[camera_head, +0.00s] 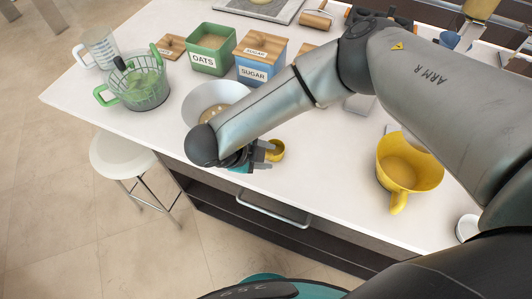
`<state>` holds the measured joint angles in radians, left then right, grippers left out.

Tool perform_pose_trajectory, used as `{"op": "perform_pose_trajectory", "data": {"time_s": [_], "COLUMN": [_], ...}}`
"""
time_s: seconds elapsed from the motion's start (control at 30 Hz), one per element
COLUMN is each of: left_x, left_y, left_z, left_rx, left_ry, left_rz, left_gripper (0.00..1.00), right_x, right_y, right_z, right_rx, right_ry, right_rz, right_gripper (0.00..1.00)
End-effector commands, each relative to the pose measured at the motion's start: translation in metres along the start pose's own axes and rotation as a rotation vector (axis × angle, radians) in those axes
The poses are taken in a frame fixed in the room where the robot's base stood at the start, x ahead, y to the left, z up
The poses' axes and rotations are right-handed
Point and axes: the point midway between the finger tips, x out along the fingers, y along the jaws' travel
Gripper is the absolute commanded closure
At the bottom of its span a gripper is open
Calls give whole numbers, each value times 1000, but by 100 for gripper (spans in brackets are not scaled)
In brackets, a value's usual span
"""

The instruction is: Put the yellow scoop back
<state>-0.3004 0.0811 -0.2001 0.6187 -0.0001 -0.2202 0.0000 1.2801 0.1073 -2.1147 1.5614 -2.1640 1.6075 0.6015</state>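The yellow scoop (277,150) is small and round and sits near the front edge of the white counter, right at the fingertips of my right gripper (266,151). The arm crosses the counter from the right, and the gripper is low, close to the counter's front edge. The fingers are small and partly hidden by the wrist, so I cannot tell whether they grip the scoop or only lie beside it. My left gripper is not in view.
A white bowl (208,96) stands behind my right wrist. A green oats box (203,60), a blue sugar box (254,71) and a green colander (135,92) stand behind and left. A yellow pitcher (398,178) stands right. A white stool (118,155) is beside the counter (330,195).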

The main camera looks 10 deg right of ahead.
Motion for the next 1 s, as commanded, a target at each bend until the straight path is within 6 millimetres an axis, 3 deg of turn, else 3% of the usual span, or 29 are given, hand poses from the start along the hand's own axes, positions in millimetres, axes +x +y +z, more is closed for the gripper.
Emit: {"op": "perform_pose_trajectory", "data": {"time_s": [0.1,0.47,1.0], "left_x": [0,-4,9], "left_y": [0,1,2], "left_z": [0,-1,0], "left_rx": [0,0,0], "left_ry": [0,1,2], "left_rz": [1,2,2], "left_gripper": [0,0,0], "right_x": [0,-6,-109], "right_y": [0,-2,-1], "right_z": [0,-1,0], "right_rx": [0,0,0], "right_ry": [0,-1,-4], "right_rz": [0,0,-1], "right_gripper": [44,44,44]}}
